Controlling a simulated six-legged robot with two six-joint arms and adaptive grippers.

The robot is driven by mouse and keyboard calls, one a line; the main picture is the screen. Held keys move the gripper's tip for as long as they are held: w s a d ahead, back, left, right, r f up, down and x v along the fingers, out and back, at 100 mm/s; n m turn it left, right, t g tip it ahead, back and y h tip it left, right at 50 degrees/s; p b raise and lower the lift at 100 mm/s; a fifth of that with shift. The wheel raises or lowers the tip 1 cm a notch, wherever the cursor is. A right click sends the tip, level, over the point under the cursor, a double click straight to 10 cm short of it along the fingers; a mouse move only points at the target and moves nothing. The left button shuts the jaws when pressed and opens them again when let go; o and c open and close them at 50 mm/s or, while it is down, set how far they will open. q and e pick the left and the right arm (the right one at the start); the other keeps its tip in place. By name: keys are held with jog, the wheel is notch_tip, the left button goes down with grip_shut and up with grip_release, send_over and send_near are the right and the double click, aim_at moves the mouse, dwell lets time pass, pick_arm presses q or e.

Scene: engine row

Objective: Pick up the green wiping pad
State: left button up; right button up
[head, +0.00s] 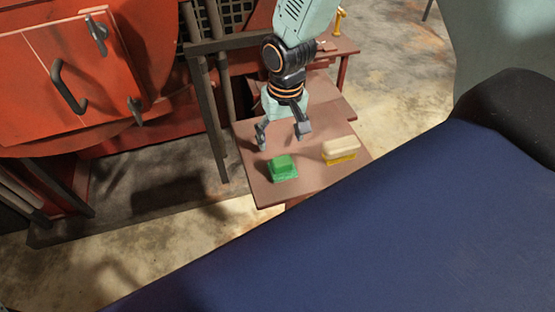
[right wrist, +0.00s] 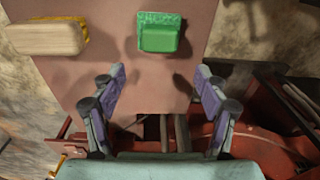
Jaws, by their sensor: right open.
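The green wiping pad (head: 283,168) lies on a brown-red table top (head: 262,188) near its front edge in the head view. It also shows at the top middle of the right wrist view (right wrist: 160,34). My right gripper (head: 283,138) is open and empty above the table, just behind the pad and apart from it. In the right wrist view its two purple-padded fingers (right wrist: 160,84) are spread, and the pad lies beyond their tips. My left gripper is in neither view.
A brush with a cream block and yellow bristles (head: 341,149) lies to the right of the pad. Dark upright posts (head: 208,115) stand just left of the table. A red panel with a handle (head: 75,75) is at the left. My blue body fills the lower right.

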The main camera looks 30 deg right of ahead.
aim_at(282, 160)
jog(key=shift+s+a+g, duration=0.1)
jog(key=shift+s+g, duration=0.3)
jog(key=shift+s, duration=0.1)
jog(key=shift+s+a+f+m, duration=0.1)
jog(key=shift+a+f+m, duration=0.05)
jog(key=shift+f+m, duration=0.15)
notch_tip(282, 160, down, 6)
jog(key=shift+f+b, duration=0.2)
jog(key=shift+b, duration=0.15)
jog(key=shift+f, duration=0.35)
jog(key=shift+d, duration=0.2)
jog(key=shift+c, duration=0.5)
jog(key=shift+a, duration=0.2)
jog(key=c, duration=0.6)
jog(key=shift+d, duration=0.1)
jog(key=c, duration=0.5)
